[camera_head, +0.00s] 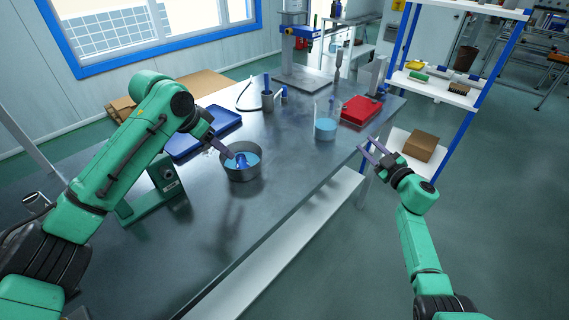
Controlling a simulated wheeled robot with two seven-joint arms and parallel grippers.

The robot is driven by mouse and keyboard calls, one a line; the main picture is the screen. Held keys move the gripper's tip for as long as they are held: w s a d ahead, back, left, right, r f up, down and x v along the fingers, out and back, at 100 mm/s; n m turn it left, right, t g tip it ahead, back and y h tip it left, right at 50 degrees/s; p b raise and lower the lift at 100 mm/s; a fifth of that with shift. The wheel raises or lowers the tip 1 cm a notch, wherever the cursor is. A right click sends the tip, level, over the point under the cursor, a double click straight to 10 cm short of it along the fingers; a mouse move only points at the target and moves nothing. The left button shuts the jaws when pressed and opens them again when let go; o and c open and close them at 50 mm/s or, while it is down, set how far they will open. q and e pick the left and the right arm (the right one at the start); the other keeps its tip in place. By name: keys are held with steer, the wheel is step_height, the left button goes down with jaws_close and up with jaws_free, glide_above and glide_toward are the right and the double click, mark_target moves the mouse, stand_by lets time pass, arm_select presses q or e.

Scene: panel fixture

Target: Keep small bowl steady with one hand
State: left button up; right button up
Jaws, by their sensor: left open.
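A small grey metal bowl (243,174) stands upright on the dark metal table, with light blue contents and a darker blue object inside. My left gripper (230,154) reaches in from the left at the bowl's rear left rim. It is open, with a finger at or just over the rim; I cannot tell whether it touches the bowl. My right gripper (368,156) is open and empty, beyond the table's right edge and well away from the bowl.
Blue trays (205,137) lie behind the bowl, near my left arm. A green device (158,190) stands left of it. A clear beaker with blue liquid (325,128) and a red case (361,110) are farther right. The table (285,185) is clear between bowl and beaker.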

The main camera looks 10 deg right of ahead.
mark_target(243, 165)
steer(key=a+r+n+g+y, duration=0.1)
steer(key=a+r+n+y, duration=0.1)
steer(key=a+r+n, duration=0.3)
steer(key=a+r+n+y, duration=0.1)
steer(key=r+n, duration=0.1)
steer(key=r, duration=0.4)
steer(key=s+a+f+n+g+h, duration=0.15)
steer(key=s+a+n, duration=0.35)
steer(key=a+n, duration=0.6)
steer(key=s+a+f+n+g+h, duration=0.15)
steer(key=s+a+n, duration=0.35)
steer(key=a+n, duration=0.6)
steer(key=shift+m+g+y, duration=0.4)
steer(key=shift+m+y, duration=0.1)
steer(key=x, duration=1.4)
steer(key=shift+w+a+f, duration=0.15)
steer(key=shift+a+f, duration=0.15)
steer(key=shift+f, duration=0.2)
jaws_close()
